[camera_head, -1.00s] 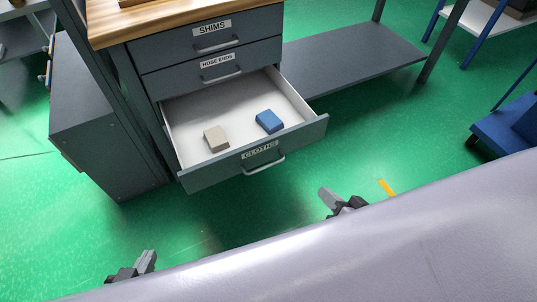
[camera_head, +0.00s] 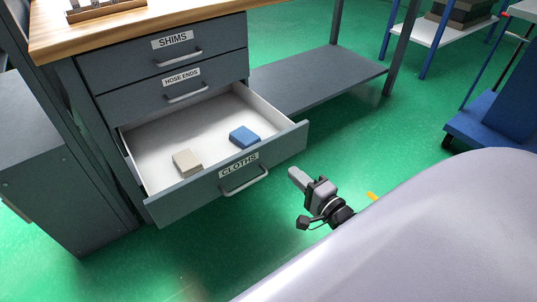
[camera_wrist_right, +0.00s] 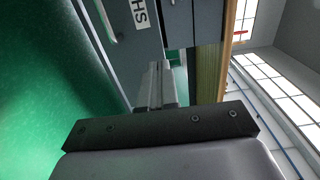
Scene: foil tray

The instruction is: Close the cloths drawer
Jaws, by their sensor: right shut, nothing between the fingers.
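The cloths drawer (camera_head: 228,185) is the lowest of the drawers in the bench and is pulled open. Its grey front carries a CLOTHS label and a bar handle (camera_head: 244,180). Inside lie a beige block (camera_head: 187,162) and a blue block (camera_head: 244,136), apart from each other. My right gripper (camera_head: 297,177) is shut and empty, in front of the drawer and to the right of its handle, not touching it. In the right wrist view its fingers (camera_wrist_right: 155,88) point toward the grey drawer fronts, with part of a label at upper left. My left gripper is out of view.
The shims drawer (camera_head: 205,48) and hose ends drawer (camera_head: 206,82) above are closed. A wooden worktop (camera_head: 120,22) is over them. A low grey shelf (camera_head: 318,80) lies to the right, with a blue cart (camera_head: 490,125) beyond. Green floor in front is clear.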

